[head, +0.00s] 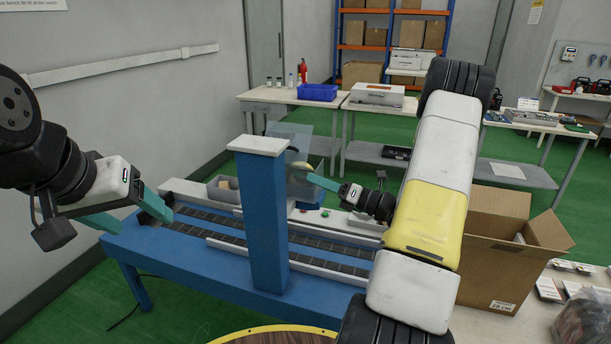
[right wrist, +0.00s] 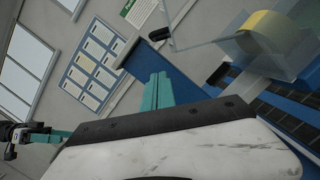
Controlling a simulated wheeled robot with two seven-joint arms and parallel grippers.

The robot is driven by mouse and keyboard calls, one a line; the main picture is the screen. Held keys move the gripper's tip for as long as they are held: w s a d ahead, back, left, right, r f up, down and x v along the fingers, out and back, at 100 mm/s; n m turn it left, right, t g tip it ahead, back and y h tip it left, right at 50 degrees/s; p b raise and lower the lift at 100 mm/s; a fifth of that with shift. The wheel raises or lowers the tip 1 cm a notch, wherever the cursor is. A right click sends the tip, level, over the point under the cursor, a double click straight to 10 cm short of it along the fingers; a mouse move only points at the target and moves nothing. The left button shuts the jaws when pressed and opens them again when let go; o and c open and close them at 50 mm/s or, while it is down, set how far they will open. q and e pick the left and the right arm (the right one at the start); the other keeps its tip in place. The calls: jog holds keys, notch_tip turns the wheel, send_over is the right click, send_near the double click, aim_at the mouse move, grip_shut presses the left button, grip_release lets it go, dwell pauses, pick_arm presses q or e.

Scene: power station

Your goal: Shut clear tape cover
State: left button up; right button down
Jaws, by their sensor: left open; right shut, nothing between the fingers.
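The clear tape cover (head: 290,140) is a see-through panel standing raised over the tape unit on the blue conveyor bench, partly behind the blue post. It also shows in the right wrist view (right wrist: 205,38) beside the yellow tape roll (right wrist: 268,28). In the head view the tape roll (head: 301,165) is small and pale. My right gripper (head: 310,172) is shut and empty, its teal tips close to the roll and cover; I cannot tell whether they touch. Its shut fingers show in the right wrist view (right wrist: 158,92). My left gripper (head: 130,213) is open and empty at the bench's left end.
The blue post (head: 261,215) stands in front of the tape unit and hides part of it. The blue bench (head: 200,260) carries dark roller tracks. An open cardboard box (head: 500,265) stands at the right. Side tables (head: 330,97) with a blue bin (head: 318,92) are behind.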

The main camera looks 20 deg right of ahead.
aim_at(299, 157)
jog(key=x, duration=0.6)
jog(key=w+r, duration=0.2)
jog(key=shift+d+r, duration=0.25)
jog(key=shift+d, duration=0.05)
jog(key=shift+w+d+r, duration=0.15)
jog(key=shift+w+r, duration=0.1)
jog(key=shift+r, duration=0.15)
jog(key=shift+r, duration=0.1)
